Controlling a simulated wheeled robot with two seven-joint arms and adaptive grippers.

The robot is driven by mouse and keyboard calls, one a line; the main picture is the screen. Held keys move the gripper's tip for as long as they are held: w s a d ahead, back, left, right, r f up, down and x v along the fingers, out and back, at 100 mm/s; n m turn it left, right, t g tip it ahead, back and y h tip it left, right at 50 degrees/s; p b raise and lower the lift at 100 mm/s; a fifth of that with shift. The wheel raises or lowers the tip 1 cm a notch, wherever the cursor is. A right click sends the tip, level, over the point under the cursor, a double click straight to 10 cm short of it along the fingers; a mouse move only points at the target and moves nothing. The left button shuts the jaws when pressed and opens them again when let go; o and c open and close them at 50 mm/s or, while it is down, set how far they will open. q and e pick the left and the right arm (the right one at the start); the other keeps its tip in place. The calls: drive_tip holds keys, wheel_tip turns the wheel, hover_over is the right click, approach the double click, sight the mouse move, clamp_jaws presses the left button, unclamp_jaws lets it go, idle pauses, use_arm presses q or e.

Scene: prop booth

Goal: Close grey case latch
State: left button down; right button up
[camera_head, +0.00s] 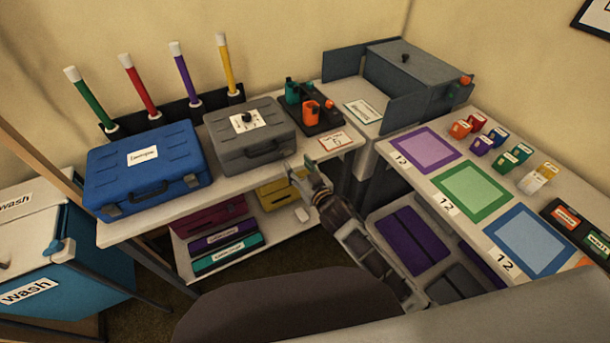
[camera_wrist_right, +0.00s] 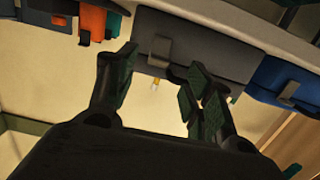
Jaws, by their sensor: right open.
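The grey case (camera_head: 228,150) stands closed on the shelf top, with a black knob and white label on its lid and a handle on its front. It also shows in the right wrist view (camera_wrist_right: 205,38), appearing upside down. A grey latch (camera_wrist_right: 160,48) is on its front, between my finger directions; I cannot tell whether it is fastened. My right gripper (camera_head: 300,167) is just in front of the case's right front corner. In the wrist view its fingers (camera_wrist_right: 163,65) are apart and empty, near the latch; contact is unclear. My left gripper is not in view.
A blue case (camera_head: 150,172) stands left of the grey one. A dark rack with orange and green items (camera_head: 311,108) is close on the right, beside a red-edged card (camera_head: 334,141). A lower shelf holds a yellow box (camera_head: 280,192) and several coloured cases.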

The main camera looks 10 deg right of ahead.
drive_tip(key=shift+v, duration=2)
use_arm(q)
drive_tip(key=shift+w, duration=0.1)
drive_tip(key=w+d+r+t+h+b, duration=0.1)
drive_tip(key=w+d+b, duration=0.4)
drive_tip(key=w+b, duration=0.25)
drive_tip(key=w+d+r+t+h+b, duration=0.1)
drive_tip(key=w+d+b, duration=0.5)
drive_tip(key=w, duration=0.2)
use_arm(e)
drive_tip(key=a+f+n+t+y, duration=0.3)
drive_tip(key=a+f+y, duration=0.2)
drive_tip(key=f, duration=0.1)
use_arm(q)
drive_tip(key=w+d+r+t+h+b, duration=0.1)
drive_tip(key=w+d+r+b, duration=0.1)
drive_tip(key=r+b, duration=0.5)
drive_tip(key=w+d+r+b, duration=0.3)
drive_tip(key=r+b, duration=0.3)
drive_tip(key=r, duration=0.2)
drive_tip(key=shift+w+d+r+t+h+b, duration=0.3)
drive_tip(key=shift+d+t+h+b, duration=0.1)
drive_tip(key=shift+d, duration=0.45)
use_arm(e)
drive_tip(key=d+f+m+t+h, duration=0.1)
drive_tip(key=d+f+m+t, duration=0.2)
drive_tip(key=f+t, duration=0.3)
drive_tip(key=shift+w+d+t+h, duration=0.35)
drive_tip(key=shift+d+t+h, duration=0.05)
drive_tip(key=shift+d, duration=0.5)
